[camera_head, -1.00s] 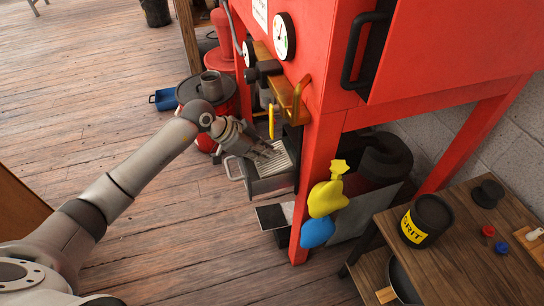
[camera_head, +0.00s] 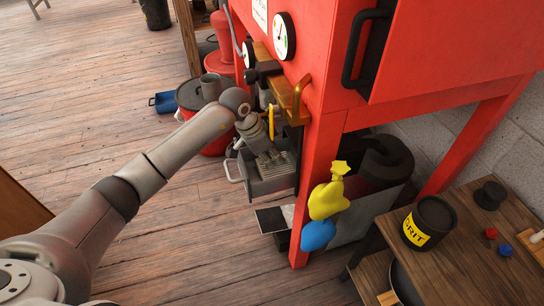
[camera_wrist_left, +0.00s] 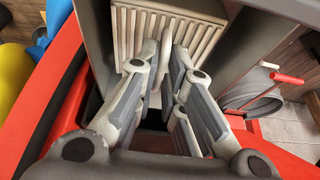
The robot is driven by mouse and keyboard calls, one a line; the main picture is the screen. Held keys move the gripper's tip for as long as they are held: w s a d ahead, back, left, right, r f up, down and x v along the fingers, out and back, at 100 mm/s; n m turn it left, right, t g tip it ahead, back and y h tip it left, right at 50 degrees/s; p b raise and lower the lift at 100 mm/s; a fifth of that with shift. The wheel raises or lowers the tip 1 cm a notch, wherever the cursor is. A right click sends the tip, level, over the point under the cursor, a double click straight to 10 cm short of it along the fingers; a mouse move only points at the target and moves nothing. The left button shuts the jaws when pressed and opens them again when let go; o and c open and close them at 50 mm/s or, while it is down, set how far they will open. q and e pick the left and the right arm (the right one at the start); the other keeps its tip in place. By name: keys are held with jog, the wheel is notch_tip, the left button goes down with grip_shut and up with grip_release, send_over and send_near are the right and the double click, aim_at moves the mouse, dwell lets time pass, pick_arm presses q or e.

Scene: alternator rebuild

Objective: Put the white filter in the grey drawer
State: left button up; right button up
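The white filter (camera_wrist_left: 200,36), a flat ribbed panel, fills the top middle of the left wrist view. A raised grip stands up from it. My left gripper (camera_wrist_left: 165,62) has its fingertips close together on either side of this grip and looks shut on it. The grey drawer (camera_head: 272,187) is pulled out low in the red cabinet, and my left gripper (camera_head: 266,157) points down over its open top. The drawer's walls (camera_wrist_left: 258,45) flank the filter, but I cannot tell whether the filter rests on its floor. My right gripper is out of view.
A red bucket (camera_head: 211,140) stands behind my arm. A wooden table (camera_head: 455,265) holds a GRIT tin (camera_head: 430,215).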

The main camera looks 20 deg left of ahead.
pick_arm(q)
jog(key=shift+o, duration=1.3)
jog(key=shift+a+r, duration=0.1)
jog(key=shift+r, duration=0.3)
jog(key=p+v, duration=0.2)
jog(key=v, duration=0.5)
notch_tip(320, 180, up, 4)
send_over(263, 170)
jog(key=s+a, duration=0.1)
jog(key=a, duration=0.1)
jog(key=shift+d+p, duration=0.25)
jog(key=shift+p, duration=0.1)
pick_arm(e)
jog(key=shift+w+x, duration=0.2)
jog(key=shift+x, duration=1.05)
pick_arm(q)
jog(key=shift+s+f, duration=0.1)
jog(key=shift+f, duration=0.05)
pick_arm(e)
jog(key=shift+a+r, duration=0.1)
